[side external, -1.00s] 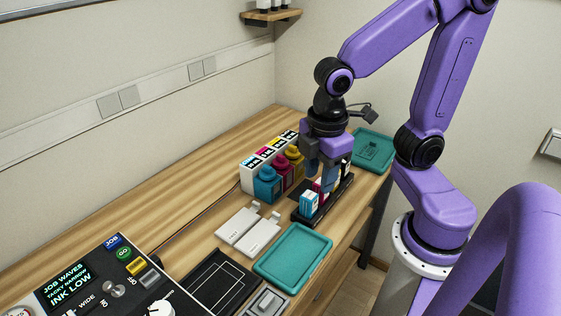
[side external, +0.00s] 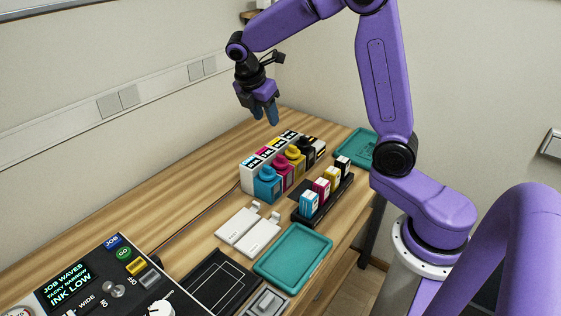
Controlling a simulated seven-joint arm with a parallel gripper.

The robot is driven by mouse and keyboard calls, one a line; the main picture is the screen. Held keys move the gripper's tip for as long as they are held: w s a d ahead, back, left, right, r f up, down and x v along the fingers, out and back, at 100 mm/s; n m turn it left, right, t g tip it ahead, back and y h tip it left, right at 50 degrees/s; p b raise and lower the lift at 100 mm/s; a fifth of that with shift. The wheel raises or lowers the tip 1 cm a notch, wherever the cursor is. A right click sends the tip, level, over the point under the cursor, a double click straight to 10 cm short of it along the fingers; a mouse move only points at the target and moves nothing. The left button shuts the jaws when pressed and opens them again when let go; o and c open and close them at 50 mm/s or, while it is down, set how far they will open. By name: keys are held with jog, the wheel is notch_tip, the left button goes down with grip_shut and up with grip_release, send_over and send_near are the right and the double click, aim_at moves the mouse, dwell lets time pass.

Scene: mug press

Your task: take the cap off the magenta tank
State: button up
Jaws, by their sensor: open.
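The magenta tank (side external: 285,178) stands in a row of ink tanks on the wooden bench, between the cyan tank (side external: 267,190) and the yellow tank (side external: 298,165). Its magenta cap (side external: 281,160) sits on top of it. The black tank (side external: 309,152) is at the far end of the row. My gripper (side external: 265,123) hangs in the air above and behind the tanks in the picture, fingers pointing down. It is open and empty, well clear of the caps.
A black rack (side external: 301,217) with cyan, magenta, yellow and black cartridges stands in front of the tanks. A teal tray (side external: 292,257) is nearer, another teal tray (side external: 357,141) farther back. White flat pieces (side external: 249,231) lie left of the rack. A control panel (side external: 85,281) is at lower left.

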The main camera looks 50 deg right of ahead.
jog(key=d, duration=0.1)
send_over(280, 155)
jog(key=a, duration=0.2)
jog(key=f, duration=1.1)
jog(key=shift+s+a, duration=0.15)
jog(key=shift+s, duration=0.05)
jog(key=shift+a+x, duration=0.1)
jog(key=shift+x, duration=1.3)
jog(key=shift+a+x, duration=0.15)
jog(key=shift+x, duration=1.2)
jog(key=shift+w+f, duration=0.1)
grip_shut()
